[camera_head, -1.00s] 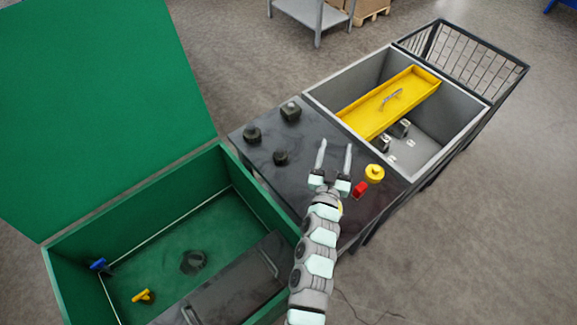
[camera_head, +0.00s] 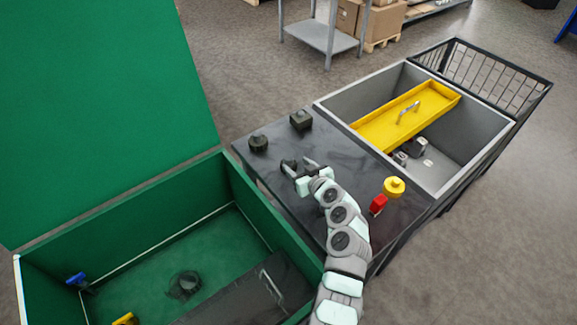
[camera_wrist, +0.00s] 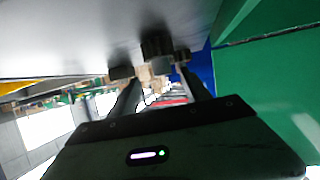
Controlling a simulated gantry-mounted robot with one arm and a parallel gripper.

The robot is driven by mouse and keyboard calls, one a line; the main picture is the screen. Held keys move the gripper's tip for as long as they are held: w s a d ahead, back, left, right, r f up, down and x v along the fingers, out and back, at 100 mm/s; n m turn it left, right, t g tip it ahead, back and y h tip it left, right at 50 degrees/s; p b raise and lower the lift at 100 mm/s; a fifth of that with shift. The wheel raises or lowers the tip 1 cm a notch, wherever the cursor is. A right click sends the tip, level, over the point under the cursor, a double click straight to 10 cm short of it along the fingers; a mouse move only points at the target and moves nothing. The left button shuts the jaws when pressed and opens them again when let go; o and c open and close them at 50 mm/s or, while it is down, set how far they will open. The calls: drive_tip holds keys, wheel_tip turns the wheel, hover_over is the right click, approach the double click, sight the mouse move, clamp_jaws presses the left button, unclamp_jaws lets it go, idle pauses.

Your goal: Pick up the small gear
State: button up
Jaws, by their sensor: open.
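A small dark round gear (camera_head: 288,164) stands on the dark tabletop, the smallest of the dark pieces there. My gripper (camera_head: 295,163) is open, low over the table, with its fingertips beside the gear in the head view. The fingers partly cover it there. The wrist view appears upside down. In it the toothed gear (camera_wrist: 157,45) lies ahead, roughly in line with the gap between the fingers (camera_wrist: 162,85). I cannot tell whether a finger touches it.
Two larger dark pieces, one round (camera_head: 258,143) and one square (camera_head: 301,120), stand just beyond. A red piece (camera_head: 377,204) and a yellow knobbed piece (camera_head: 394,187) sit at the right. The green box (camera_head: 238,205) borders the table's left, the grey bin (camera_head: 470,145) its right.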

sight(291, 162)
drive_tip(key=shift+b+x, duration=0.65)
drive_tip(key=shift+x, duration=2.45)
drive_tip(key=shift+s+a+f, duration=0.1)
drive_tip(key=shift+a, duration=0.05)
drive_tip(key=shift+f, duration=0.1)
clamp_jaws()
